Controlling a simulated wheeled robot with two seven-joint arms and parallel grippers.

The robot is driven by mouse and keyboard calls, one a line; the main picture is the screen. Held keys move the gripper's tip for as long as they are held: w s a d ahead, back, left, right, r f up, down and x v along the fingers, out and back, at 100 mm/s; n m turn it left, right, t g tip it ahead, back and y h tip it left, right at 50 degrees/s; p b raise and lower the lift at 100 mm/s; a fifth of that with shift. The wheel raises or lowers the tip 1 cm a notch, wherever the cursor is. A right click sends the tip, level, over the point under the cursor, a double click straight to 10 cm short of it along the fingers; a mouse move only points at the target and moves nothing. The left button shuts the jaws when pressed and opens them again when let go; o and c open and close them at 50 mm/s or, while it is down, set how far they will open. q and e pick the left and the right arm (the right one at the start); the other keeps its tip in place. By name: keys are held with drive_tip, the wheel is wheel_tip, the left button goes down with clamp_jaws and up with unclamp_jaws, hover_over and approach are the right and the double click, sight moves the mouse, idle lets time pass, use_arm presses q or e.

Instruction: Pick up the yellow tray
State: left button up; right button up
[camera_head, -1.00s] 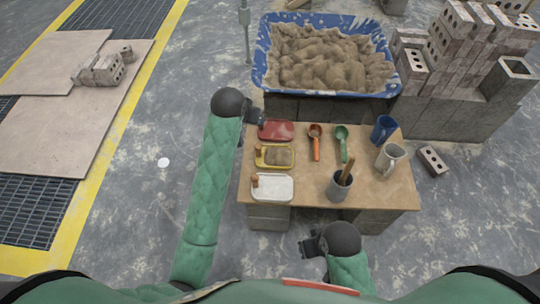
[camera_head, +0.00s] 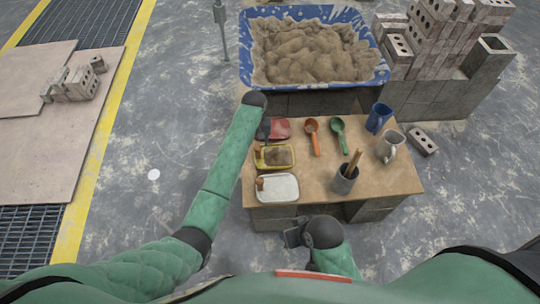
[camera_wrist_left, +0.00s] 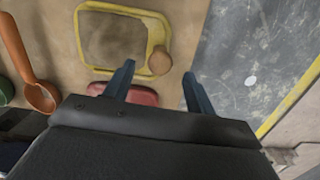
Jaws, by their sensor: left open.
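The yellow tray (camera_head: 282,168) lies on the wooden table (camera_head: 320,187), between the red tray and the white tray. It has a brown, mortar-like fill and a round wooden knob at one corner. In the left wrist view the yellow tray (camera_wrist_left: 158,34) lies just beyond my fingertips, with the knob near the gap between them. My left gripper (camera_head: 263,133) is over the table's left edge by the red and yellow trays. In its wrist view the fingers (camera_wrist_left: 158,84) are apart with nothing between them. My right gripper (camera_head: 293,235) is at the table's front edge; its jaws are unclear.
The red tray (camera_head: 281,127) is behind the yellow one, the white tray (camera_head: 280,188) in front. A blue tub (camera_head: 246,62) is behind.

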sight(258, 153)
use_arm(q)
drive_tip(key=shift+s+d+r+n, duration=0.1)
drive_tip(key=shift+s+r+n, duration=0.05)
drive_tip(key=shift+n, duration=0.15)
drive_tip(key=shift+f, duration=0.2)
drive_tip(key=shift+s+f+p, duration=0.15)
drive_tip(key=shift+s+f, duration=0.05)
drive_tip(key=shift+f, duration=1.65)
drive_tip(key=shift+s+f+p, duration=0.15)
drive_tip(key=shift+f, duration=1.65)
clamp_jaws()
